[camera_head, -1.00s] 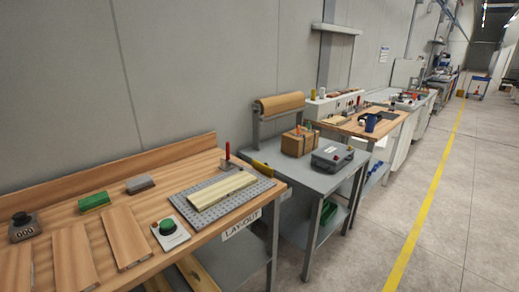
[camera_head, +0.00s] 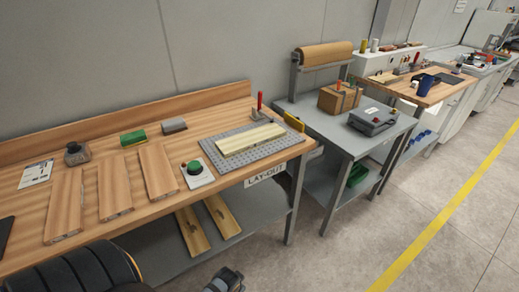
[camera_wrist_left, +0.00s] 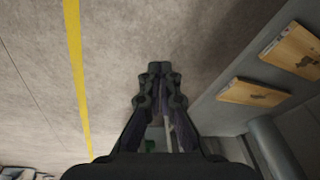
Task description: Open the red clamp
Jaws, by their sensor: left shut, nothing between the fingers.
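The red clamp (camera_head: 260,104) has an upright red handle. It stands at the back right of the wooden layout table, at the edge of a grey perforated plate (camera_head: 284,148) that carries a pale wooden board (camera_head: 248,139). My left gripper (camera_wrist_left: 160,68) is shut and empty in the left wrist view, above the floor and away from the clamp. A dark part of my arm shows low in the head view. The clamp is not in the left wrist view. My right gripper is not in view.
On the layout table (camera_head: 230,105) are a green-button box (camera_head: 194,168), brown boards (camera_head: 157,172), a green block (camera_head: 133,138) and a grey block (camera_head: 173,125). Boards lie on the shelf below. A grey table (camera_head: 320,122) with a paper roll (camera_head: 323,55) stands to the right. Open floor lies in front.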

